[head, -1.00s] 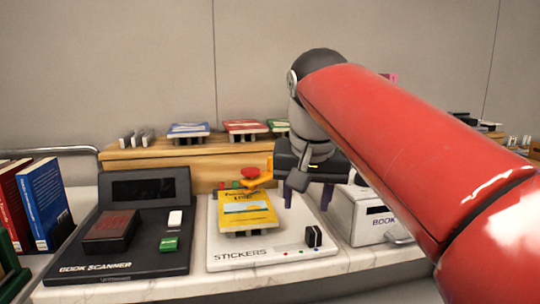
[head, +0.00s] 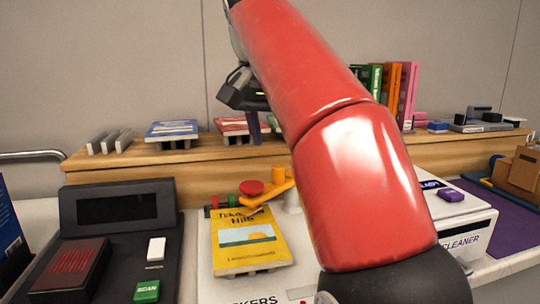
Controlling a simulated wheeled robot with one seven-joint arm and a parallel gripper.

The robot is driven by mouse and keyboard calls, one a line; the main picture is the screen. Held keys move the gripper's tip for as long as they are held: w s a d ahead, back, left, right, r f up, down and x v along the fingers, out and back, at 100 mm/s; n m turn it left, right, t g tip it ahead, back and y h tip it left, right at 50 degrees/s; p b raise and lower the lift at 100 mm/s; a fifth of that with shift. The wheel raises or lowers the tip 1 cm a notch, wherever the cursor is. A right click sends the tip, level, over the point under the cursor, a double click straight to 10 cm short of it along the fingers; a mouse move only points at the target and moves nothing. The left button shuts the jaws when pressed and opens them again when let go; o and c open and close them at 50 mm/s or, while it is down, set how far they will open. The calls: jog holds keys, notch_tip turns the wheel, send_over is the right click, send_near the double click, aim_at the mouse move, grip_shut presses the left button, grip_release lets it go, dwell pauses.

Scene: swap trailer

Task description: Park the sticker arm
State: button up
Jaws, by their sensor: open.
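The sticker arm (head: 268,188) is orange with a round red knob on its left end and an orange peg standing on it. It reaches left from a white post (head: 292,197) over the far edge of a yellow book (head: 245,240). The book lies on the white sticker machine (head: 225,288), whose right side is hidden behind my red arm. My gripper (head: 258,125) is dark and open, raised above and behind the sticker arm near the wooden ledge. It is apart from the sticker arm. One purple finger shows; the other is hidden by my arm.
A black book scanner (head: 118,195) stands at left and a white cleaner box (head: 468,225) at right. The wooden ledge (head: 100,160) behind holds books on stands (head: 172,130) and upright books (head: 392,95). Red and green small blocks sit behind the yellow book.

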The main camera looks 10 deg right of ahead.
aim_at(277, 168)
jog(key=b+x, duration=0.2)
jog(key=x, duration=0.5)
jog(key=shift+w+d+f+b, duration=0.1)
jog(key=shift+w+f+b, duration=0.15)
jog(key=shift+f+b, duration=0.05)
grip_shut()
